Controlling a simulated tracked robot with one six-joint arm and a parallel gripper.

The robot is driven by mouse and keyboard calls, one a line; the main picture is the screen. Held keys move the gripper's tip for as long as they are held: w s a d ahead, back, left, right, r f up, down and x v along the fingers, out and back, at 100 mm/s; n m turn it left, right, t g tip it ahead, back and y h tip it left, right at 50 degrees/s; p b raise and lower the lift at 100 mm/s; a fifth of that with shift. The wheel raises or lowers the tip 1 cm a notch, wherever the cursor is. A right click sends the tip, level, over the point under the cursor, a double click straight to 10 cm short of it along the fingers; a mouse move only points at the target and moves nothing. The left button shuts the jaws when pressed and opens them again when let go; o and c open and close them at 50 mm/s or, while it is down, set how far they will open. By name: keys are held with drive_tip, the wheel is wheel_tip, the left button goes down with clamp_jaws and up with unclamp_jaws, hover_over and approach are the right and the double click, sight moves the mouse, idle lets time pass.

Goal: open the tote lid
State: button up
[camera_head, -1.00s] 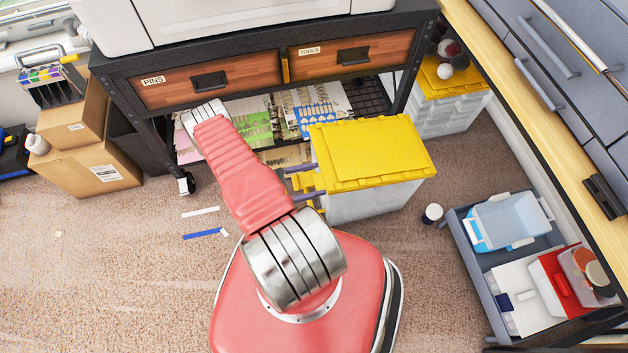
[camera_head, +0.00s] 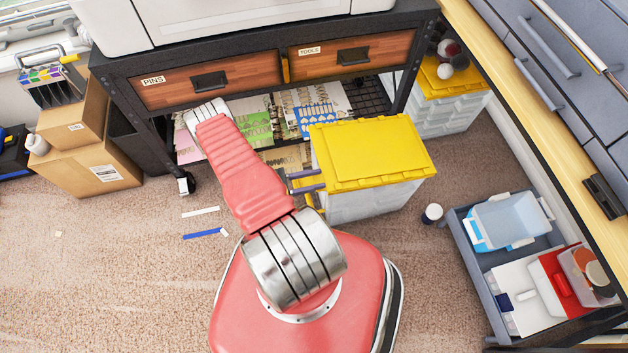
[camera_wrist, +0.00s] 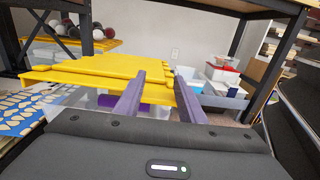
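The tote (camera_head: 375,200) is a clear-walled box on the carpet in front of the black bench. Its yellow lid (camera_head: 372,150) lies flat across the top and looks closed. A small yellow part (camera_head: 310,201) shows low at the tote's left side. My gripper (camera_head: 322,179) reaches the tote's left side, just below the lid edge. In the wrist view its two purple fingers (camera_wrist: 160,76) stand apart, with yellow of the lid (camera_wrist: 95,68) visible behind and between them. Whether a finger touches the lid or tote cannot be told.
The bench has two wooden drawers (camera_head: 208,82) above and a lower shelf of papers (camera_head: 250,122). Another yellow-lidded tote (camera_head: 445,112) with balls on top stands behind right. A grey tray (camera_head: 478,275) of containers lies right. Carpet at the left is mostly open.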

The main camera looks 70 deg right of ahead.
clamp_jaws()
idle(0.6)
drive_tip(key=c, duration=0.8)
unclamp_jaws()
drive_tip(key=o, duration=1.9)
drive_tip(key=shift+w, duration=0.1)
drive_tip(key=v, duration=1.4)
drive_tip(key=shift+f, duration=0.15)
